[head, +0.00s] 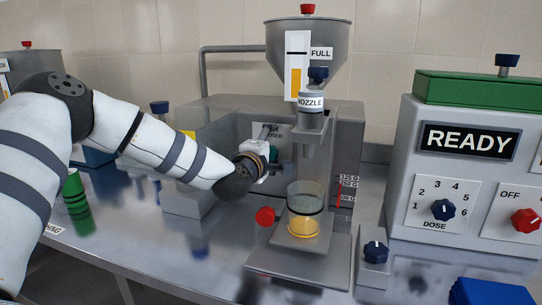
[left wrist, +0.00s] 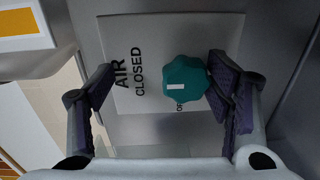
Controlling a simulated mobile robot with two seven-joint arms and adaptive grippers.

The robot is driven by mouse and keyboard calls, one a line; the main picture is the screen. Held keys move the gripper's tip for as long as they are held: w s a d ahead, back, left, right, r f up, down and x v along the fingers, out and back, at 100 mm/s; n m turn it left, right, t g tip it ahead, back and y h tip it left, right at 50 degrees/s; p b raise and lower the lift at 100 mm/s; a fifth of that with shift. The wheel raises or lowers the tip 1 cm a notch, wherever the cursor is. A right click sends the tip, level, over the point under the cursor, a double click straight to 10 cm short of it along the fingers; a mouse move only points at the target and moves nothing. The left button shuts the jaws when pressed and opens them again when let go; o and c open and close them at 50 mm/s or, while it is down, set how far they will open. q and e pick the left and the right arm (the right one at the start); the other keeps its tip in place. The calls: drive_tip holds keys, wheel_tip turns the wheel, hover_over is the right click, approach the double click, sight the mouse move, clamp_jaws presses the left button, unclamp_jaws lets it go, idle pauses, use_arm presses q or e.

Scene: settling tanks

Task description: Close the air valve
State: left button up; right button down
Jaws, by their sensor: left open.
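The air valve is a teal lobed knob (left wrist: 185,84) on a white label plate (left wrist: 125,92) that reads AIR and CLOSED. A further word below the knob is partly hidden by it. A short white mark lies on the knob's left half in the left wrist view, roughly sideways. My left gripper (left wrist: 165,92) is open, its purple-padded fingers on either side of the knob. The knob is close to the right finger and well apart from the left one; contact cannot be told. In the head view my left gripper (head: 277,163) is in the machine's recess, partly hiding the knob. My right gripper is not in view.
The nozzle (head: 311,104) and a glass jar (head: 306,197) with yellow contents stand just right of my left gripper. A red knob (head: 265,216) sits below it. A grey READY box (head: 468,140) with dials stands at the right. The recess walls leave little room.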

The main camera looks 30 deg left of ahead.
sight(274, 122)
use_arm(q)
drive_tip(key=o, duration=0.5)
drive_tip(key=shift+t, duration=0.4)
drive_tip(key=r, duration=0.5)
drive_tip(key=w+r, duration=0.1)
drive_tip(key=r, duration=0.2)
drive_tip(key=shift+a+r, duration=0.1)
drive_tip(key=shift+r, duration=0.05)
drive_tip(key=shift+o, duration=0.4)
drive_tip(key=shift+r, duration=0.35)
drive_tip(key=shift+s+r, duration=0.25)
drive_tip(key=shift+r, duration=0.15)
drive_tip(key=shift+c, duration=0.2)
drive_tip(key=shift+g, duration=0.4)
drive_tip(key=f, duration=0.4)
drive_tip(key=shift+s, duration=0.2)
drive_tip(key=shift+c, duration=0.3)
drive_tip(key=shift+s, duration=0.25)
drive_tip(key=shift+c, duration=1)
drive_tip(key=shift+s+d, duration=0.2)
drive_tip(key=shift+s, duration=0.1)
drive_tip(key=v, duration=0.3)
drive_tip(key=shift+c, duration=1.4)
drive_tip(key=s+d+f, duration=0.2)
drive_tip(key=s, duration=0.8)
drive_tip(key=shift+d+f, duration=0.3)
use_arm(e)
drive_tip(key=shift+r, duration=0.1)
